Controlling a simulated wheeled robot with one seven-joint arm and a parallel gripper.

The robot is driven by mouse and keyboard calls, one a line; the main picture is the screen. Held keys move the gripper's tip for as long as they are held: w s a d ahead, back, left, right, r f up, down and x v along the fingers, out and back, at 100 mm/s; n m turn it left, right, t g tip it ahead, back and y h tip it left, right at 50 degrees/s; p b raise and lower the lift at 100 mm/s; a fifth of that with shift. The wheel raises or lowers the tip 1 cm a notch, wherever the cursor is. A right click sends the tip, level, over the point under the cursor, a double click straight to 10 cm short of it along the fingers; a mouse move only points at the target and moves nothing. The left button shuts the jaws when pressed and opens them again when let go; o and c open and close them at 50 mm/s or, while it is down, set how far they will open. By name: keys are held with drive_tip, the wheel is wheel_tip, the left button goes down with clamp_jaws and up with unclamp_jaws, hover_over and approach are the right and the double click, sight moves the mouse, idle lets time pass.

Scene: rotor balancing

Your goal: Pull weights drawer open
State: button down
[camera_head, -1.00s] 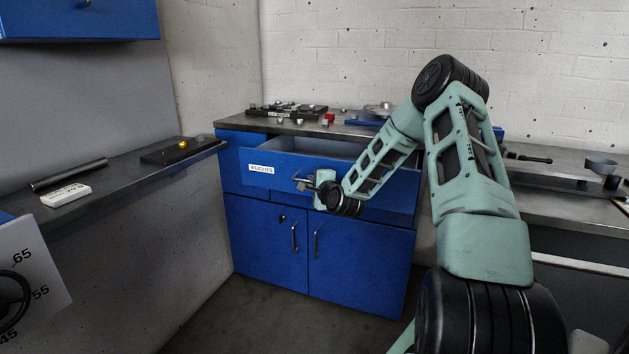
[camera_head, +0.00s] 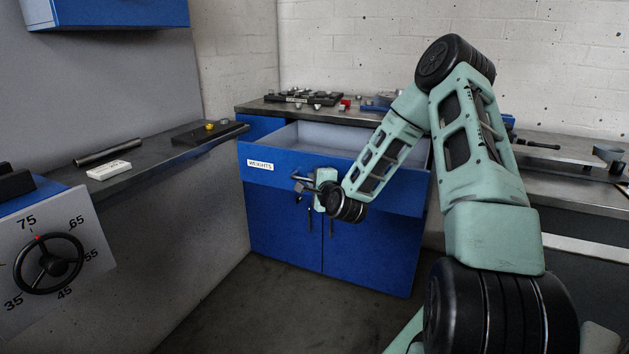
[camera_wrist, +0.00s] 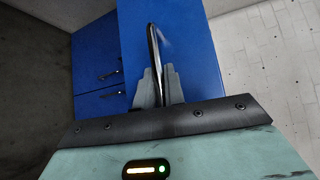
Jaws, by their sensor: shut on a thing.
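The blue weights drawer (camera_head: 264,176), with a white label reading WEIGHTS, sticks out of the blue cabinet (camera_head: 280,225) below the worktop. Its grey inside shows from above and looks empty where visible. My gripper (camera_head: 303,183) is at the drawer front, shut on the drawer's bar handle. In the wrist view the handle (camera_wrist: 153,48) stands between the two grey fingers (camera_wrist: 157,86), against the blue drawer front (camera_wrist: 190,50). My forearm hides the right part of the drawer.
The worktop (camera_head: 262,105) above holds a dark tray (camera_head: 305,97) with small metal parts. A grey bench (camera_head: 150,170) runs along the left. A dial with a handwheel (camera_head: 48,264) stands at lower left. The floor (camera_head: 250,310) before the cabinet is clear.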

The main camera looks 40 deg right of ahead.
drive_tip(key=c, duration=1.5)
unclamp_jaws()
drive_tip(key=p+v, duration=1.3)
drive_tip(key=v, duration=0.4)
drive_tip(key=shift+s, duration=0.25)
drive_tip(key=shift+w+r, duration=0.1)
